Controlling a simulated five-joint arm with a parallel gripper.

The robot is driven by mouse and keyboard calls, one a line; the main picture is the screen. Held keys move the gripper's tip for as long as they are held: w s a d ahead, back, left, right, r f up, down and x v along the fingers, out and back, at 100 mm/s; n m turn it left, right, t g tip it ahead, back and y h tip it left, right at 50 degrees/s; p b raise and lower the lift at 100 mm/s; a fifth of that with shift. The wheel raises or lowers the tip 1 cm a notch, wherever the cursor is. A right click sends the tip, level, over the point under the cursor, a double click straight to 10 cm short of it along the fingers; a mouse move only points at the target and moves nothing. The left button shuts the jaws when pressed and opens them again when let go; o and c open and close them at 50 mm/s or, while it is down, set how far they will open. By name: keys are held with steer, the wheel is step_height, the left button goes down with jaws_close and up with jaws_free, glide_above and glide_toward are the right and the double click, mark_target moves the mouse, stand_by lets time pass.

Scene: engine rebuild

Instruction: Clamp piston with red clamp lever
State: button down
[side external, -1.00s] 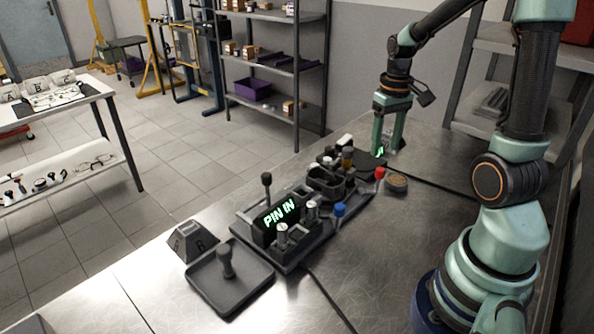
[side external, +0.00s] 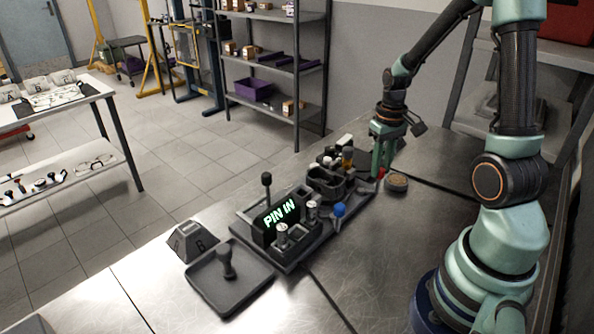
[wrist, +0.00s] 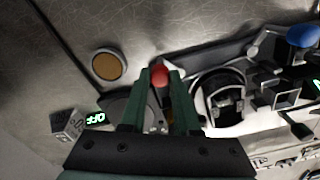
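The red knob of the clamp lever (wrist: 158,76) shows between my gripper's fingertips in the wrist view. In the side view the red knob (side external: 382,173) is a small patch at the fingertips, mostly hidden by them. My gripper (side external: 380,170) points down at the far end of the black fixture. Its two fingers (wrist: 160,72) are apart, one on each side of the knob; whether they touch it is unclear. A round metal part in a dark holder, likely the piston (wrist: 222,92), is right of the fingers.
A round brown-topped disc (side external: 397,182) lies beside the gripper. A small green-lit display (wrist: 95,118) is left of the fingers.

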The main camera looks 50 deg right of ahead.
steer(key=shift+a, duration=0.1)
steer(key=shift+a+m, duration=0.85)
steer(key=shift+m, duration=1.8)
steer(key=shift+a+m, duration=0.9)
steer(key=shift+m, duration=1.8)
steer(key=shift+a+m, duration=0.85)
steer(key=shift+m, duration=1.8)
steer(key=c, duration=0.6)
jaws_free()
steer(key=shift+c, duration=0.2)
